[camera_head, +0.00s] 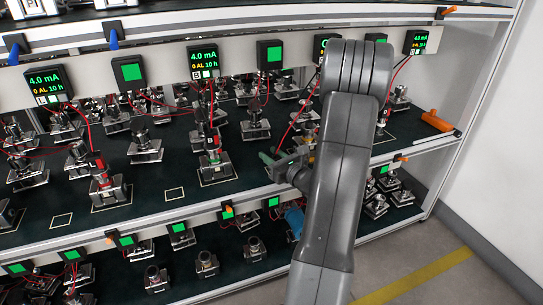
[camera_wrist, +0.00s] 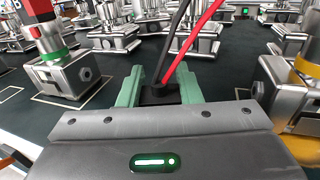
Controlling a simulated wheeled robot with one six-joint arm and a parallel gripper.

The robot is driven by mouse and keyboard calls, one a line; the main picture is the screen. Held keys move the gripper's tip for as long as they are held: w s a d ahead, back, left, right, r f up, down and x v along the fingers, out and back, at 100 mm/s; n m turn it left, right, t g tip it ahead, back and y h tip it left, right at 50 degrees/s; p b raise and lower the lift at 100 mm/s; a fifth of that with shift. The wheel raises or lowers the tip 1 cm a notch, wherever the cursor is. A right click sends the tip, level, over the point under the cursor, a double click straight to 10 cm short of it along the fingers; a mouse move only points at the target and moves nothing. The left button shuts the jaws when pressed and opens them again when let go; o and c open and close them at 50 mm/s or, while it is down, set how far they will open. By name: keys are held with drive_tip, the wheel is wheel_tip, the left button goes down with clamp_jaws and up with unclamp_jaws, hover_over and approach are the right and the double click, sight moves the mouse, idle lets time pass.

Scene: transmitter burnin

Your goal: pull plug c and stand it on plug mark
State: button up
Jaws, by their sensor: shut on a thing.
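My gripper (camera_wrist: 158,92) has its green fingers closed on a black plug (camera_wrist: 158,97), with a black and a red lead rising from it. In the head view my gripper (camera_head: 275,158) is left of my forearm, near the shelf's front, and the plug cannot be made out. The display with a C (camera_head: 321,48) is mostly hidden behind my arm. A yellow-banded transmitter (camera_wrist: 296,85) stands right of the gripper in the wrist view. Small white square outlines lie on the dark shelf, one left (camera_head: 62,220) and one mid-left (camera_head: 174,194); I cannot tell which is the plug mark for C.
A green-banded transmitter marked B (camera_head: 211,160) stands left of the gripper; it also shows in the wrist view (camera_wrist: 62,72). Several more transmitters fill the shelf behind. An orange-handled tool (camera_head: 436,121) lies at the right. The shelf front between the transmitters has bare mat.

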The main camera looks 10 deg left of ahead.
drive_tip(key=o, duration=1)
drive_tip(key=shift+f, duration=0.1)
drive_tip(key=p+v, duration=0.3)
drive_tip(key=v, duration=1)
drive_tip(key=shift+s+d, duration=0.2)
drive_tip(key=shift+d, duration=0.15)
drive_tip(key=b+x, duration=0.3)
drive_tip(key=x, duration=1)
drive_tip(key=shift+w+a, duration=0.1)
drive_tip(key=shift+a, duration=0.1)
drive_tip(key=shift+w+a, duration=0.15)
drive_tip(key=shift+a, duration=0.05)
drive_tip(key=shift+r+p, duration=0.3)
